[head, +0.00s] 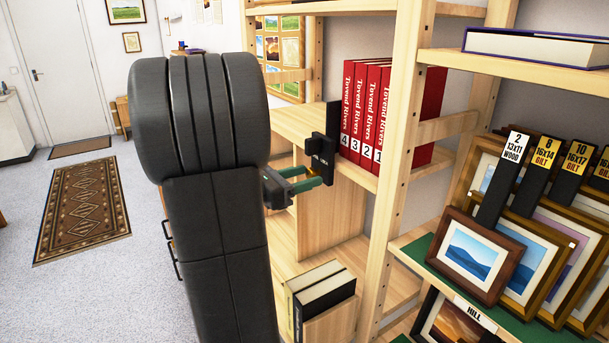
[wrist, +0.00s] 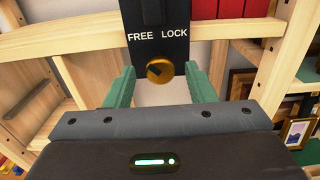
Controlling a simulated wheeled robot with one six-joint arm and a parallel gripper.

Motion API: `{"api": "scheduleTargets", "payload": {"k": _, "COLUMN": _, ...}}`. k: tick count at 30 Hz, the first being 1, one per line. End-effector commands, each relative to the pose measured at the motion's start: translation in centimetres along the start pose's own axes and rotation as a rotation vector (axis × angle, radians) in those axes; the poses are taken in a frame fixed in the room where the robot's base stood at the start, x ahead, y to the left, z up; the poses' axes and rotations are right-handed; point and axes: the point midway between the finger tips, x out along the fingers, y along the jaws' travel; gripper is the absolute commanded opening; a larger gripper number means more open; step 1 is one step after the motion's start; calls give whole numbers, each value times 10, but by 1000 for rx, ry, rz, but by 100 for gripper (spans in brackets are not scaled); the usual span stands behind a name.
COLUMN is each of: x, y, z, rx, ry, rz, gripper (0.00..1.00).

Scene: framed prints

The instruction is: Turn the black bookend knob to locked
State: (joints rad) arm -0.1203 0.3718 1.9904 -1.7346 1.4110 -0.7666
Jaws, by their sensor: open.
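The black bookend (head: 333,112) stands at the left end of a row of red books on a wooden shelf. In the wrist view its black plate (wrist: 160,52) carries the white words FREE at left and LOCK at right. Below them is a round brass knob (wrist: 160,72); its dark mark appears to point up and left, toward FREE. My gripper (head: 311,178) is open at the bookend's front, with its green fingers (wrist: 158,84) on either side of the knob and visible gaps between. In the head view the knob is hidden.
Red books (head: 366,110) stand right of the bookend. A wooden upright (head: 397,150) rises close to the right of my gripper. Framed prints (head: 480,255) fill the right shelf. Open floor lies to the left.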

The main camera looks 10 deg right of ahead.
Motion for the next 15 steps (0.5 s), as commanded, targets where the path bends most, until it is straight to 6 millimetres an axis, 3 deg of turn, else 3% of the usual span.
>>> {"api": "scheduleTargets", "payload": {"k": 12, "x": 6, "y": 0, "z": 0, "rx": 0, "ry": 0, "rz": 0, "gripper": 50}}
{"api": "scheduleTargets", "payload": {"k": 15, "x": 6, "y": 0, "z": 0, "rx": 0, "ry": 0, "rz": 0, "gripper": 32}}
